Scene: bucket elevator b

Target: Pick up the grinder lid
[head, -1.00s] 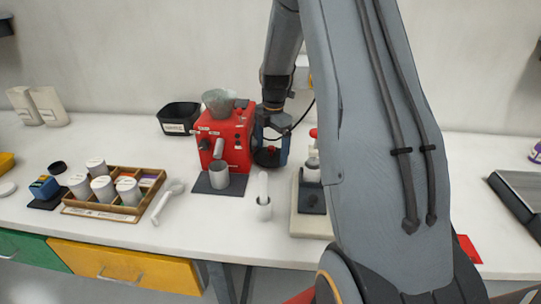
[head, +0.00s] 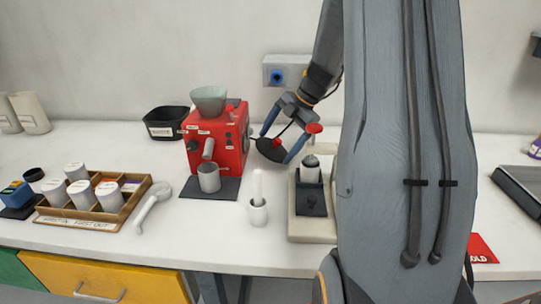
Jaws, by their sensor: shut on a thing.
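The grinder lid (head: 264,150) is a dark disc with a small red knob, tilted in the air to the right of the red grinder (head: 231,146). My gripper (head: 277,143) is shut on the lid, its blue fingers on either side of the red knob. The grinder's pale, see-through hopper (head: 208,99) stands open on top, to the left of the lid. A grey cup (head: 209,178) stands in front of the grinder on a dark mat. My arm covers much of the right side.
A pale-based device (head: 311,228) with a red-topped part stands right of the gripper. A white pot with a pestle (head: 258,212) stands in front. A black bin (head: 166,122) and a wooden tray of jars (head: 119,208) are left. A wall socket (head: 283,71) is behind.

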